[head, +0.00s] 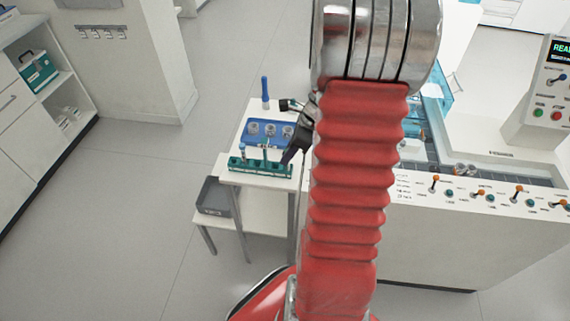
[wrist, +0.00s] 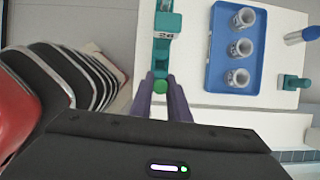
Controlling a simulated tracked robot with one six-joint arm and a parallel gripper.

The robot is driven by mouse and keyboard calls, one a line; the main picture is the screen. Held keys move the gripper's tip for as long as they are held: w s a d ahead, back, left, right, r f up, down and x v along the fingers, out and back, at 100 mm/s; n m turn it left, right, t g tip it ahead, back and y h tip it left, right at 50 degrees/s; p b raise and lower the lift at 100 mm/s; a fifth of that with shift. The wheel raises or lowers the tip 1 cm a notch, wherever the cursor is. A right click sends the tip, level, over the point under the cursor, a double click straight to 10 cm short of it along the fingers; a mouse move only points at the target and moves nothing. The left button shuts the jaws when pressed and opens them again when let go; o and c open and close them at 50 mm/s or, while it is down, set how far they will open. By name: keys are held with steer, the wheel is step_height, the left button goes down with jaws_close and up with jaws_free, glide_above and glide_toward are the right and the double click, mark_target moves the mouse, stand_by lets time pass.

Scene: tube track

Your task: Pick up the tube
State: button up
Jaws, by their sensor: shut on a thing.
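My gripper (wrist: 160,88) is shut on a tube, whose round green cap (wrist: 160,86) shows between the two purple-grey fingertips in the wrist view. The rest of this tube is hidden below the cap. The fingertips are at the near end of a teal rack (wrist: 164,30); I cannot tell whether the tube still sits in it. In the head view my gripper (head: 288,157) is low at the right end of the teal rack (head: 250,168), on a small white table. The red arm sleeve hides part of the scene there.
A blue tray (head: 251,141) with three metal-rimmed cups stands just behind the rack. A blue upright object (head: 265,88) stands at the table's back. A white machine (head: 470,225) with a lever panel is on the right. A grey bin (head: 214,196) sits lower left; floor is free left.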

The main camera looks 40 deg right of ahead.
steer(key=shift+r, duration=0.15)
step_height(320, 180, up, 10)
steer(key=shift+f, duration=0.1)
stand_by(0.5)
steer(key=shift+f, duration=0.35)
stand_by(0.4)
steer(key=shift+f, duration=1.05)
steer(key=shift+f, duration=0.35)
steer(key=shift+f, duration=0.35)
steer(key=shift+f, duration=0.7)
steer(key=shift+f, duration=0.35)
steer(key=shift+f, duration=0.35)
